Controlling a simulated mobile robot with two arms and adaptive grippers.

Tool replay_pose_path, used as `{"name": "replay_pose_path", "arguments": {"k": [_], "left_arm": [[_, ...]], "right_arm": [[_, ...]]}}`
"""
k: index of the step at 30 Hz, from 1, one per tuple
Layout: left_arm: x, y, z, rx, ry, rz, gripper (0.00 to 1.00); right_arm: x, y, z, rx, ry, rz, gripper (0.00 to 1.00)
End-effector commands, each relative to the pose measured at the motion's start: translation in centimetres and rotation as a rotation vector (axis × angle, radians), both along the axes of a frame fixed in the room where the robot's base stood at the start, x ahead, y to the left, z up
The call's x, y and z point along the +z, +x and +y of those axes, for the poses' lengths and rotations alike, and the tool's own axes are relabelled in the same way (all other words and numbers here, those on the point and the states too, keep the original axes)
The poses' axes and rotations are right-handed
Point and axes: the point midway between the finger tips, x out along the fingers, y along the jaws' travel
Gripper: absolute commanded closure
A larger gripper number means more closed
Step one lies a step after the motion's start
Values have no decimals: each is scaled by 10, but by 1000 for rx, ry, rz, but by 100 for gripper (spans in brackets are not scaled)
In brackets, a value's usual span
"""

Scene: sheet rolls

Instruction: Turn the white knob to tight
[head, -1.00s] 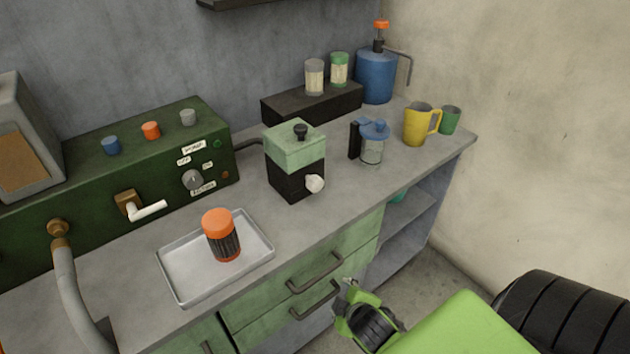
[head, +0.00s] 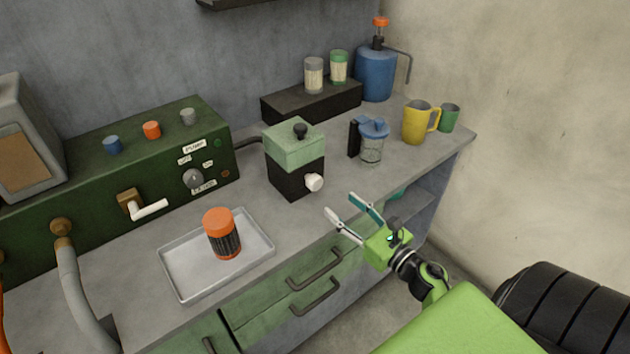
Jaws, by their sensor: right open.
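The white knob (head: 314,183) sticks out from the lower front of a small box-shaped grinder (head: 293,160) with a pale green top and a black base. The grinder stands upright on the grey counter. My right gripper (head: 340,204) is open and empty, its two fingers spread and pointing up-left. In the picture it is just below and right of the white knob, apart from it, near the counter's front edge. Any tight or loose marking by the knob is too small to see. My left gripper is not in view.
A metal tray (head: 176,284) with an orange-capped jar (head: 221,236) lies left of the grinder. A blue-lidded glass jar (head: 372,146), a yellow mug (head: 417,124) and a green cup (head: 449,118) stand to the right. A green control panel (head: 80,175) is at the back left.

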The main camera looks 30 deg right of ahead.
Motion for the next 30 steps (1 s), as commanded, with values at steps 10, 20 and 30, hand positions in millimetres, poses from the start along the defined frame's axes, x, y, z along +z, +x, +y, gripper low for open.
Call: {"name": "replay_pose_path", "arguments": {"k": [10,20,30], "left_arm": [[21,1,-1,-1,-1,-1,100],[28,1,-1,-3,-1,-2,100],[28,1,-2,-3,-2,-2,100]], "right_arm": [[5,75,6,-2,6,-3,53],[2,117,9,-2,6,-1,53],[1,121,10,-2,5,0,53]]}}
